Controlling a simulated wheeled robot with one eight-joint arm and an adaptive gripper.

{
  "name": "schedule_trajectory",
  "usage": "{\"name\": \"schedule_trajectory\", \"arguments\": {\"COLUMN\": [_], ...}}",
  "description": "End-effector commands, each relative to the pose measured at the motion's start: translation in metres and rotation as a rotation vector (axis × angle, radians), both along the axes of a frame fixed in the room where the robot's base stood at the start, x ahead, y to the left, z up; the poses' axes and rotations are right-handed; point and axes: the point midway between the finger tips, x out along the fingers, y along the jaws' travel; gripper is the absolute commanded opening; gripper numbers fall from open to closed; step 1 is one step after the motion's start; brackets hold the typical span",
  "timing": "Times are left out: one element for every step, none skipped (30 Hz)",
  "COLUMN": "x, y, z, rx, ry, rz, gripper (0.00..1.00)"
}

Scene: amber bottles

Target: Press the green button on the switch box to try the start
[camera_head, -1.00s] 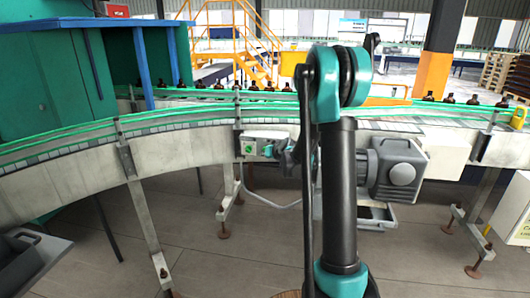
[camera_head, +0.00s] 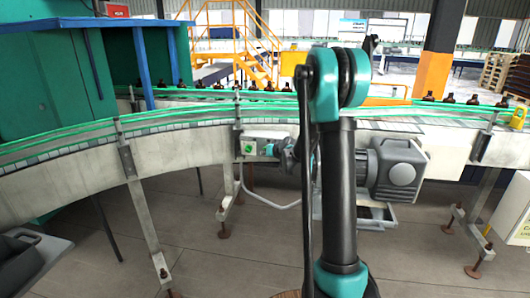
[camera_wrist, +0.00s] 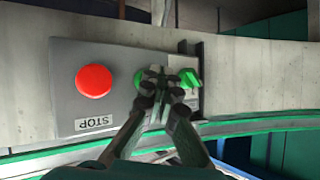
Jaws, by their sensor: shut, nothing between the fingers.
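The grey switch box (camera_head: 262,141) is fixed to the side of the conveyor, left of my arm. In the wrist view the box (camera_wrist: 118,60) carries a large red button (camera_wrist: 94,81) and a STOP label. In the head view my gripper (camera_head: 271,150) is at the box's right side.
A grey motor (camera_head: 398,170) hangs under the conveyor beyond my arm.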

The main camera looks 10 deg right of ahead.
Motion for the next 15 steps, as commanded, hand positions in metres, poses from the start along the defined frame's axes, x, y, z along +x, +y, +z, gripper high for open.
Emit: {"name": "schedule_trajectory", "arguments": {"x": [0.0007, 0.0010, 0.0014, 0.0017, 0.0020, 0.0025, 0.0027, 0.0030, 0.0034, 0.0038, 0.0041, 0.0045, 0.0048, 0.0051, 0.0055], "y": [-0.0003, -0.0004, -0.0005, -0.0007, -0.0007, -0.0009, -0.0009, -0.0011, -0.0012, -0.0013, -0.0015, -0.0016, -0.0016, -0.0018, -0.0019], "z": [-0.0001, 0.0000, 0.0000, 0.0000, 0.0000, 0.0000, -0.0001, 0.0000, 0.0000, 0.0000, 0.0000, 0.0000, -0.0001, -0.0001, -0.0001], "rx": [0.000, 0.000, 0.000, 0.000, 0.000, 0.000, 0.000, 0.000, 0.000, 0.000, 0.000, 0.000, 0.000, 0.000, 0.000], "ry": [0.000, 0.000, 0.000, 0.000, 0.000, 0.000, 0.000, 0.000, 0.000, 0.000, 0.000, 0.000, 0.000, 0.000, 0.000], "rz": [0.000, 0.000, 0.000, 0.000, 0.000, 0.000, 0.000, 0.000, 0.000, 0.000, 0.000, 0.000, 0.000, 0.000, 0.000], "gripper": [0.00, 0.00, 0.00, 0.00, 0.00, 0.00, 0.00, 0.00, 0.00, 0.00, 0.00, 0.00, 0.00, 0.00, 0.00]}}
